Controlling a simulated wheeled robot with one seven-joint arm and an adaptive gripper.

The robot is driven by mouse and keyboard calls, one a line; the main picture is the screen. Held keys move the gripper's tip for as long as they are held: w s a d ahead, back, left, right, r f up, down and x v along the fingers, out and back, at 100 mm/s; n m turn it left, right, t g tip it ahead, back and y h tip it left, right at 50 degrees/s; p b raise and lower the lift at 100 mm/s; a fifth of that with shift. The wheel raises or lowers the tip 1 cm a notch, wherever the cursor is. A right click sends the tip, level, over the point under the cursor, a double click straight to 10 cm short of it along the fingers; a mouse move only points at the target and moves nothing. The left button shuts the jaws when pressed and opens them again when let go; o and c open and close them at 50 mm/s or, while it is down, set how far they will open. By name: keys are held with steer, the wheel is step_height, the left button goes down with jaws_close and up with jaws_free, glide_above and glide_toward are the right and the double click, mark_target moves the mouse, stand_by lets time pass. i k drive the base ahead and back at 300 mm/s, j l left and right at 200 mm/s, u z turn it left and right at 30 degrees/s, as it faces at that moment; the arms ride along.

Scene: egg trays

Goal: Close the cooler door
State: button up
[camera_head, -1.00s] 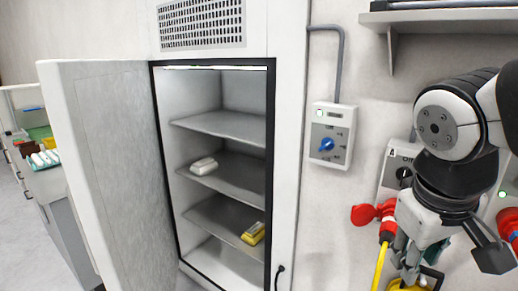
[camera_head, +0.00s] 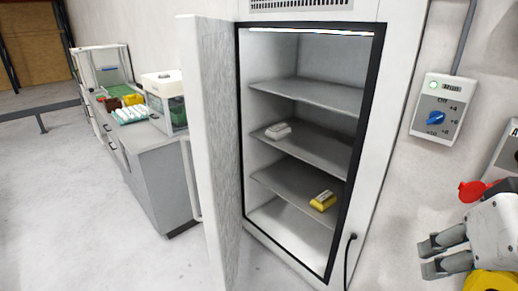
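The cooler (camera_head: 391,100) stands in the middle with its inside shelves in view. Its door (camera_head: 210,150) is hinged on the left and stands wide open, seen nearly edge-on, with a handle bar (camera_head: 190,178) on its outer side. A pale carton (camera_head: 277,131) lies on a middle shelf and a yellow carton (camera_head: 323,201) on a lower shelf. My gripper (camera_head: 425,257) is at the lower right, right of the cooler and far from the door. Its fingers point left, look apart, and hold nothing that I can see.
A grey counter (camera_head: 150,160) with an egg tray (camera_head: 130,114) and a glass-sided box (camera_head: 165,100) stands left behind the door. A control box (camera_head: 438,108) and a red plug (camera_head: 472,191) are on the right wall. Clear floor (camera_head: 85,220) lies at the left.

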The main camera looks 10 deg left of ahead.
mark_target(206, 44)
steer(key=j+u, duration=0.2)
steer(key=j, duration=1.9)
steer(key=i+j+z, duration=0.15)
steer(key=j, duration=0.2)
steer(key=i+j+z, duration=0.15)
steer(key=j, duration=0.25)
